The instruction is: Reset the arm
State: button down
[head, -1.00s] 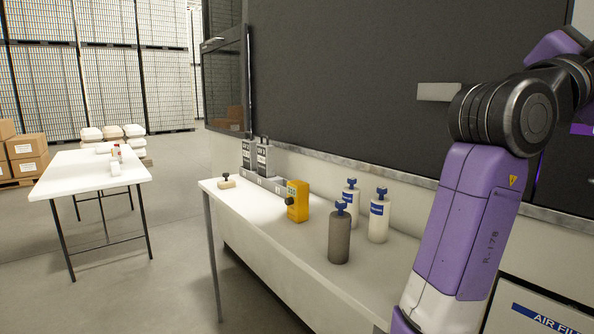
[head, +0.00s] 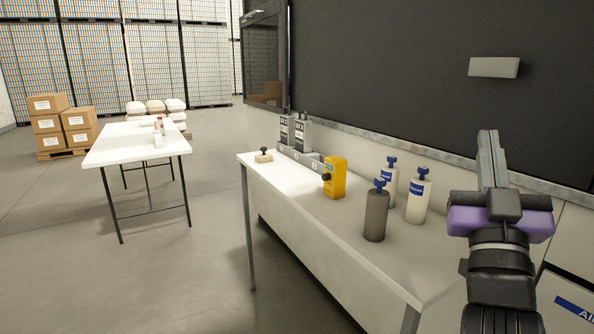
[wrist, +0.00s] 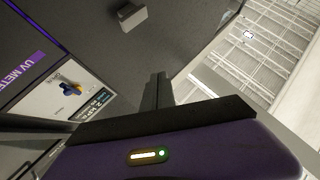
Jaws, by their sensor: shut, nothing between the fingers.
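My gripper (head: 491,155) is at the right of the head view, raised with its fingers pointing up in front of the dark wall panel. The fingers are together and hold nothing. In the wrist view the shut fingers (wrist: 155,95) stick up from the purple gripper body, with a dark panel behind them. My upper arm is not in the head view now.
A white bench (head: 290,205) left of my gripper holds a yellow device (head: 335,178), a grey bottle (head: 376,215), two white bottles (head: 418,197) and a grey holder (head: 300,155). A white table (head: 125,150) and boxes (head: 80,120) stand farther left. The floor between is clear.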

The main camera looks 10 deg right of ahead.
jog(key=s+a+f+n+g+y, duration=0.1)
jog(key=s+a+f+n+y, duration=0.3)
jog(key=f, duration=0.7)
jog(key=s+a+f+n+y, duration=0.2)
jog(key=s+a+f+y, duration=0.35)
jog(key=f, duration=0.55)
jog(key=s+a+f+m+g+y, duration=0.15)
jog(key=s+f+g, duration=0.25)
jog(key=s+f, duration=0.7)
jog(key=s+a+f+m+g, duration=0.15)
jog(key=s+f+g, duration=0.4)
jog(key=s, duration=1.05)
notch_tip(320, 180, up, 13)
jog(key=t+p, duration=0.1)
jog(key=p, duration=1.3)
jog(key=shift+f+p, duration=0.2)
jog(key=shift+p, duration=0.1)
jog(key=shift+s+t, duration=0.1)
jog(key=shift+t, duration=0.15)
